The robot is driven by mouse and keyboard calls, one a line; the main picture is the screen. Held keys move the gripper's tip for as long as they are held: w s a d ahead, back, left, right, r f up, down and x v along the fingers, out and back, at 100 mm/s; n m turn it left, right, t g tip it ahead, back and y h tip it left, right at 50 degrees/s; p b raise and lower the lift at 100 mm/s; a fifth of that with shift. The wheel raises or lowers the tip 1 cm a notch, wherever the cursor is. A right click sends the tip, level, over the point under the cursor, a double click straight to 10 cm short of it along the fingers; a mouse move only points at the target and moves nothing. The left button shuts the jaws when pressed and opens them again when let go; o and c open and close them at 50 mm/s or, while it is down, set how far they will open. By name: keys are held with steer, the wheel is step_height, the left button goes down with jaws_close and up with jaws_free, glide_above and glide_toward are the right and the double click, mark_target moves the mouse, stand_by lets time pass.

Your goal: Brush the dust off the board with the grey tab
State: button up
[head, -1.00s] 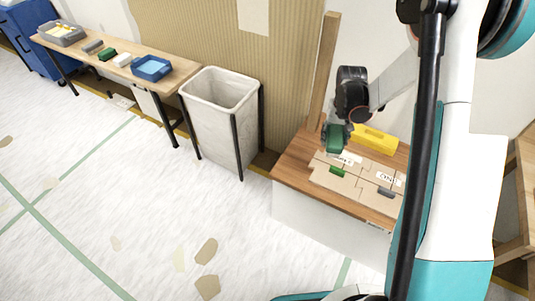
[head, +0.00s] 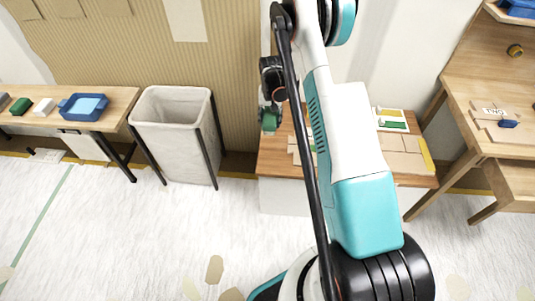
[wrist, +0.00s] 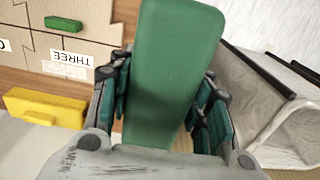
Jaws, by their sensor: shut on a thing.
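My gripper (head: 268,106) is shut on a green block-like tool (head: 269,121), which fills the middle of the wrist view (wrist: 175,65) between the fingers. It hangs near the left end of the wooden worktop (head: 275,160). The cardboard board with a green tab (wrist: 63,24) and a "THREE" label (wrist: 71,57) lies on the worktop in the wrist view. My arm hides much of the worktop in the head view. The grey tab does not show now; in the earlier head view it lies right of the green tab. Dust cannot be made out.
A yellow block (wrist: 47,115) lies near the board. A pale bin (head: 172,145) stands left of the worktop, then a bench (head: 108,118) with a blue tray (head: 83,106). At right is another wooden table (head: 460,95) with a blue tab (head: 508,124).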

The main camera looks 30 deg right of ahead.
mark_target(270, 153)
step_height(270, 153, down, 20)
steer(key=b, duration=0.6)
steer(key=shift+r+b, duration=0.2)
steer(key=shift+b, duration=0.2)
steer(key=shift+f, duration=0.15)
steer(key=shift+f, duration=0.35)
steer(key=o, duration=1.1)
steer(key=shift+f, duration=0.1)
